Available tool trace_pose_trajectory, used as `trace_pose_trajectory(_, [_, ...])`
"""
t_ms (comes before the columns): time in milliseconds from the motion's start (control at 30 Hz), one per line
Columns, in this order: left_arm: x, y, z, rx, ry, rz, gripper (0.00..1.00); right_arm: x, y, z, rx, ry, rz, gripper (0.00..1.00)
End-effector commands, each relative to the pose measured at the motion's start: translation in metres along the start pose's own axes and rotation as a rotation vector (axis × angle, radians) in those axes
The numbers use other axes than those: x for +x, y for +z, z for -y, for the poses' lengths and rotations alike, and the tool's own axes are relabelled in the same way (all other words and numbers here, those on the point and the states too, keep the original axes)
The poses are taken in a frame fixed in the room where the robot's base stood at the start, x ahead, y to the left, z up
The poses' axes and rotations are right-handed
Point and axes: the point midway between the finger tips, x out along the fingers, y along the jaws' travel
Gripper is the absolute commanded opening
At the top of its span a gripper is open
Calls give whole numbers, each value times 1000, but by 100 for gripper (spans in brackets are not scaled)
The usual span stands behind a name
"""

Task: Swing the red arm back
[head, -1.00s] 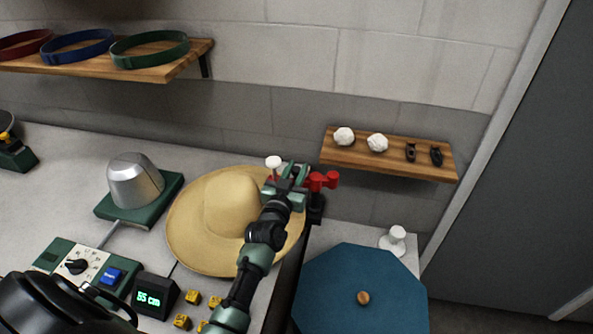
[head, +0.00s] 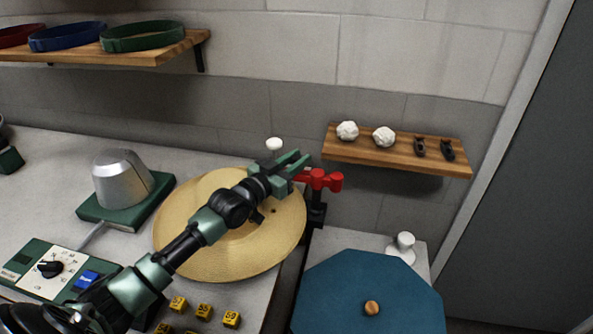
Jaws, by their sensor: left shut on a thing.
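The red arm (head: 322,180) sits on a dark post at the right edge of the worktop, its knobbed end pointing right. My left gripper (head: 292,170) reaches across from the lower left and is shut on the red arm's left part. The fingers hide the held part. A white knob (head: 274,144) shows just behind the gripper. My right gripper is not in view.
A small shelf (head: 400,158) with white lumps and black pieces hangs to the right. A blue octagonal table (head: 340,300) stands below it. A metal hat block (head: 122,178), a control panel (head: 50,270) and yellow numbered cubes (head: 204,311) are left. A shelf of bands (head: 120,55) hangs above.

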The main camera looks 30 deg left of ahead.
Motion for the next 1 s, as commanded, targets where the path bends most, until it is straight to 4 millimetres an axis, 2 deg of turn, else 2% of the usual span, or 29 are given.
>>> trace_pose_trajectory(33, [1, -5, 1, 4, 5, -11, 0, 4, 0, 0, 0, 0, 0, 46])
trace_pose_trajectory(367, [0, -5, 2, 2, 7, -7, 0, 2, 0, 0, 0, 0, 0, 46])
trace_pose_trajectory(400, [0, -5, 2, 2, 7, -7, 30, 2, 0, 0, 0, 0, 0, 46])
trace_pose_trajectory(467, [0, -4, 2, 2, 7, -5, 47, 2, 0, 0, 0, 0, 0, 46])
trace_pose_trajectory(800, [-1, 0, 1, 0, 7, 2, 47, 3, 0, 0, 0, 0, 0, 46])
trace_pose_trajectory(1000, [-22, 2, 1, 0, 8, 3, 47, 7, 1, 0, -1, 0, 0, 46])
